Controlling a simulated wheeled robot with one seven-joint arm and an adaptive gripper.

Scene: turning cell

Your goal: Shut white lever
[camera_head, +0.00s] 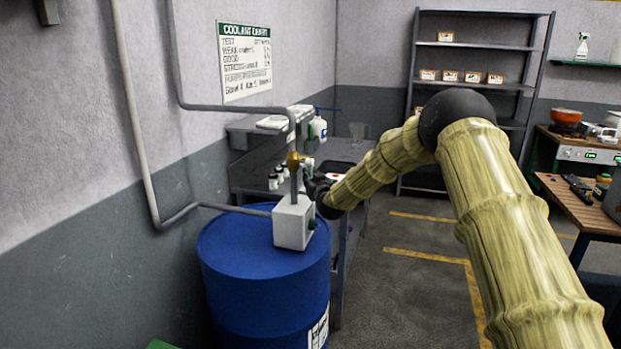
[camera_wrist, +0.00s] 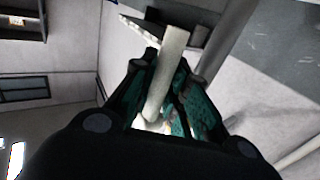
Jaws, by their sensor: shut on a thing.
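The white lever (camera_wrist: 167,68) shows in the wrist view as a pale, straight bar, tilted in the picture and passing between the fingers of my gripper (camera_wrist: 163,84). The gripper is shut on it, and the bar sticks out past the fingertips. In the head view my gripper (camera_head: 313,184) is a small dark shape close to the right of the pipe. A brass valve body (camera_head: 293,160) sits on that pipe above a white pump box (camera_head: 293,222). The lever itself cannot be made out clearly in the head view, and its angle to the pipe is unclear.
The white box stands on a blue drum (camera_head: 262,248) beside the wall. Grey pipes (camera_head: 205,106) run along the wall. A grey bench (camera_head: 250,175) with bottles lies just behind. A shelf rack (camera_head: 478,75) stands at the back. The floor to the right is mostly clear.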

